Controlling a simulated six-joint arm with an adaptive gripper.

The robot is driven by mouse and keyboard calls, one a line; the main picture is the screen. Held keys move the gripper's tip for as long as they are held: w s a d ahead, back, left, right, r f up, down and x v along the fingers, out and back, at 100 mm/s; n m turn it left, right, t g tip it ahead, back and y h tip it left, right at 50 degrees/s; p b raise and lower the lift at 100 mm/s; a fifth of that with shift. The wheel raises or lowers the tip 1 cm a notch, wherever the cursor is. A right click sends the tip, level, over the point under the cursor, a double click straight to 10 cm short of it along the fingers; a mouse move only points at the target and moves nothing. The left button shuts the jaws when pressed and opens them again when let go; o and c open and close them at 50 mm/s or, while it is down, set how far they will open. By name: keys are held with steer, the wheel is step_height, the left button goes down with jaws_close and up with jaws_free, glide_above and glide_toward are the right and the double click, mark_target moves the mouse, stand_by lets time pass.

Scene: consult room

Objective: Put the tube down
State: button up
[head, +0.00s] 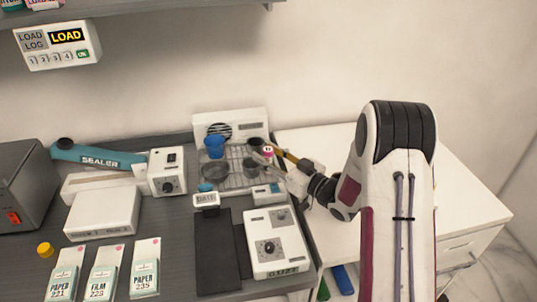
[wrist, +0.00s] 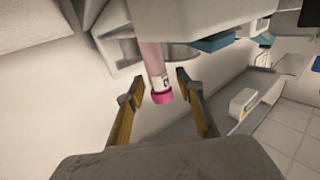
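The tube (wrist: 155,62) has a pale pink body, a white label and a bright pink cap. In the wrist view it lies between the two fingers of my gripper (wrist: 159,82), with a visible gap on each side. The fingers are open and do not appear to touch it. In the head view, the tube's pink-and-white end (head: 268,151) shows by my gripper (head: 275,155), beside a dark cup (head: 256,143) at the right of a wire rack (head: 237,184). The tube's far end is hidden, so I cannot tell what supports it.
A blue cup (head: 214,146) and a grey cup (head: 215,171) stand on the rack. A white device with a dial (head: 272,247) and a dark mat (head: 216,265) lie in front. A white cabinet top (head: 320,150) to the right has free room.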

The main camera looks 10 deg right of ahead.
steer(key=shift+d+r, duration=0.1)
steer(key=shift+r, duration=0.1)
stand_by(0.3)
steer(key=v, duration=1.2)
stand_by(0.3)
steer(key=shift+w, duration=0.1)
